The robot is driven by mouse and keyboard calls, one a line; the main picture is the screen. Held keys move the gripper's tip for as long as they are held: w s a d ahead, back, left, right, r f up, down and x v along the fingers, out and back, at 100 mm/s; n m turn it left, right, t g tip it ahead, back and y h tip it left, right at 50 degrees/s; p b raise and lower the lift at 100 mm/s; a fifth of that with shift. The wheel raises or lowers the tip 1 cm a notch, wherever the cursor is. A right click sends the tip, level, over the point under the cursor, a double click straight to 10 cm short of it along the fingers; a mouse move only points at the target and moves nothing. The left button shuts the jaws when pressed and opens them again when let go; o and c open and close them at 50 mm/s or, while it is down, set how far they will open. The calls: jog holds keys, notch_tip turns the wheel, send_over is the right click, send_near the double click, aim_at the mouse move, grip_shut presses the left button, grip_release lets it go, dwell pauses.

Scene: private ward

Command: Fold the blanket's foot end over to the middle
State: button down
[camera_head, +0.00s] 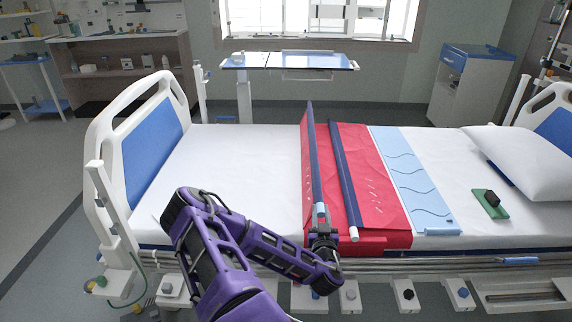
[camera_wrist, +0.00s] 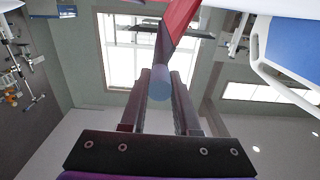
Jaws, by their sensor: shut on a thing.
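The red blanket (camera_head: 368,172) lies across the middle of the bed. Its left part, the flap (camera_head: 307,150), stands up nearly vertical, edged by a dark blue bar (camera_head: 316,160) with a light blue end. My gripper (camera_head: 322,228) is at the near side of the bed, shut on that bar's near end. In the wrist view the bar's blue round end (camera_wrist: 160,84) sits between my fingertips (camera_wrist: 160,92), with red cloth beyond. A second dark blue bar (camera_head: 344,172) with a white end lies across the red part. A light blue wavy-lined band (camera_head: 412,182) adjoins the red on the right.
The white mattress (camera_head: 235,165) is bare left of the blanket, up to the footboard (camera_head: 150,145). A white pillow (camera_head: 525,160) and a green pad with a dark object (camera_head: 491,203) lie at the right. Rails run along the near side. An overbed table (camera_head: 290,61) stands behind.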

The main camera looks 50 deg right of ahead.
jog(key=shift+s+d+f, duration=1.1)
jog(key=shift+s+d, duration=0.05)
jog(key=shift+s, duration=0.2)
grip_release()
jog(key=p+v, duration=0.1)
jog(key=v, duration=0.7)
dwell(0.8)
